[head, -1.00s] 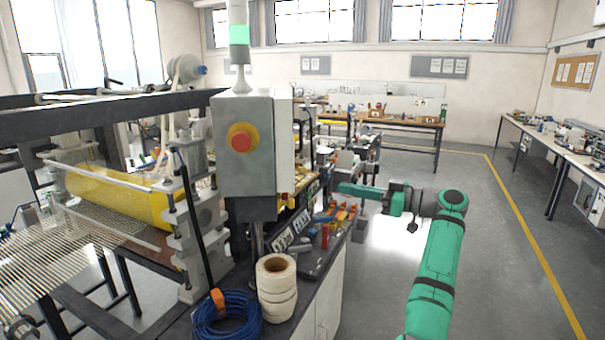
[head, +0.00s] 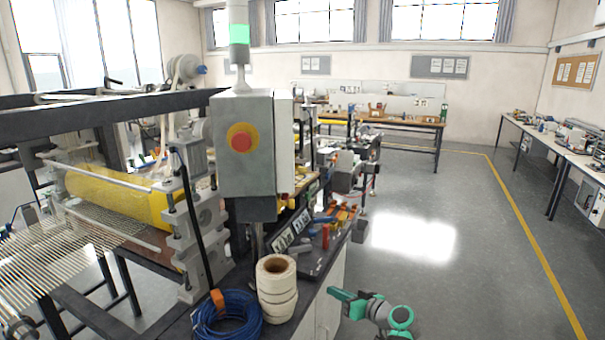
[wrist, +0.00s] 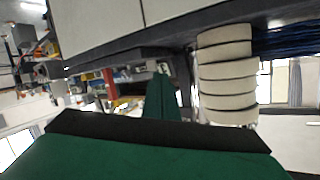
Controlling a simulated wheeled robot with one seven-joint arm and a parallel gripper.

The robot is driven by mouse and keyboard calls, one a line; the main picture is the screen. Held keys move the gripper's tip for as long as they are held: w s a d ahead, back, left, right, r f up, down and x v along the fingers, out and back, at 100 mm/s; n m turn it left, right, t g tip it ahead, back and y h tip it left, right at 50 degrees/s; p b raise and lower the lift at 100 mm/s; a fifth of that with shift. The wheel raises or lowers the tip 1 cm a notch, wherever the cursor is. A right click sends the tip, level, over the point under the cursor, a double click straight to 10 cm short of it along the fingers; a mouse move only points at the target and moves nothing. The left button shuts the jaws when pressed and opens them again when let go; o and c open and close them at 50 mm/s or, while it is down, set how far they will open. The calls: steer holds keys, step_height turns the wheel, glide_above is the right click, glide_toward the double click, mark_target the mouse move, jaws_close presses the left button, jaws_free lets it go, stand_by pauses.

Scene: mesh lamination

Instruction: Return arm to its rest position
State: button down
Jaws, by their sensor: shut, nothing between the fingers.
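My arm is folded low at the bottom of the head view, right of the bench. My gripper (head: 336,293) is green and points left, beside the bench cabinet's front and below the bench top. It is shut and holds nothing. In the wrist view its green fingers (wrist: 163,92) show together as one narrow shape with empty space around them. Part of the arm is cut off by the lower edge of the head view.
The bench cabinet (head: 327,308) is close on the left. On its top stand stacked tape rolls (head: 277,289), a coiled blue cable (head: 226,318) and a tool tray. A control box (head: 247,145) with a red button rises above. The floor (head: 470,250) to the right is clear.

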steer(key=s+a+f+m+h, duration=0.1)
steer(key=s+f+m+h, duration=0.1)
steer(key=s+f, duration=0.65)
steer(key=s+a+f+m+h, duration=0.2)
steer(key=s+f+h, duration=0.15)
steer(key=f, duration=0.95)
steer(key=s+a+f+h, duration=0.1)
steer(key=s+f, duration=0.2)
steer(key=s, duration=0.3)
steer(key=s+f+m+h, duration=0.1)
steer(key=s+f, duration=0.2)
steer(key=s, duration=0.4)
steer(key=s+a+f+h, duration=0.1)
steer(key=s+f, duration=0.2)
steer(key=s, duration=0.3)
steer(key=s+a+r+t+h, duration=0.1)
steer(key=s+r, duration=0.2)
steer(key=s, duration=0.7)
steer(key=s+a+r+t+h, duration=0.1)
steer(key=s+a+r, duration=0.15)
steer(key=s, duration=0.75)
steer(key=s+a+r+t, duration=0.1)
steer(key=s+r, duration=0.6)
steer(key=r, duration=0.2)
steer(key=s+a+r+t, duration=0.1)
steer(key=s+r, duration=0.6)
steer(key=r, duration=0.3)
steer(key=shift+s+a+r+n+y, duration=0.2)
steer(key=shift+s+r+n+y, duration=0.15)
steer(key=shift+n+y, duration=0.1)
